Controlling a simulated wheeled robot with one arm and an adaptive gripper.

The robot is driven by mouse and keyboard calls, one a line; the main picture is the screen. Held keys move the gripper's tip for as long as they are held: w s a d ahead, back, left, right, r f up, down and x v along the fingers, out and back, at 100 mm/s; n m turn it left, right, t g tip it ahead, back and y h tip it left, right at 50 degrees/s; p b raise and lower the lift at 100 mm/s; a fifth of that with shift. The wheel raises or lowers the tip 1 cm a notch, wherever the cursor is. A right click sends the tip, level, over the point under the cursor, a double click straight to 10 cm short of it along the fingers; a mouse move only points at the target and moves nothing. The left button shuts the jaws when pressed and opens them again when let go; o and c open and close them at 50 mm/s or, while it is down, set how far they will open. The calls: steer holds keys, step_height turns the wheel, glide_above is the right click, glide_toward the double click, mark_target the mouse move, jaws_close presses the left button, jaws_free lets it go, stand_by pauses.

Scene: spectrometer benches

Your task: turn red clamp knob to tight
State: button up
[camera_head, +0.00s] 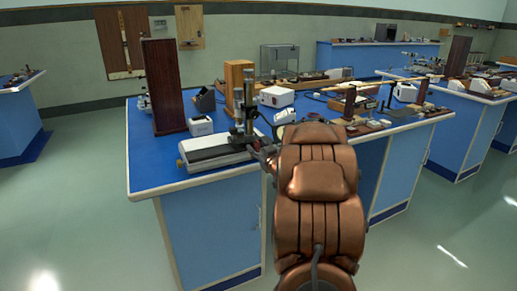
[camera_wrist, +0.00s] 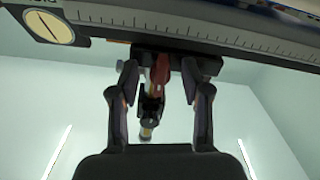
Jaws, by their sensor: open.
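The red clamp knob (camera_wrist: 161,68) shows in the wrist view as a reddish part below the scale bar, between the two fingers of my gripper (camera_wrist: 162,76). The fingers are open, one on each side of it, with a visible gap at each side. A dark fitting with a yellowish end lies just below the knob in the picture. In the head view my gripper (camera_head: 268,153) is at the right end of the instrument with the grey base and upright column (camera_head: 215,150). My copper arm hides much of that spot, and the knob cannot be made out there.
A graduated scale bar (camera_wrist: 200,32) and a pale round dial (camera_wrist: 50,27) run close above the fingers in the wrist view. The blue bench (camera_head: 150,172) carries a tall dark wooden block (camera_head: 164,87), a wooden box (camera_head: 238,84) and several small instruments. The floor in front is clear.

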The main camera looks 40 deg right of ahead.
steer(key=shift+c, duration=0.3)
jaws_close()
steer(key=shift+r+p, duration=0.1)
steer(key=shift+p, duration=0.25)
steer(key=m+p, duration=0.2)
steer(key=p, duration=0.1)
steer(key=shift+r+m, duration=0.15)
steer(key=shift+m, duration=0.25)
steer(key=m+p, duration=0.6)
steer(key=m, duration=0.4)
steer(key=shift+p, duration=0.3)
steer(key=m, duration=0.5)
steer(key=shift+f, duration=0.25)
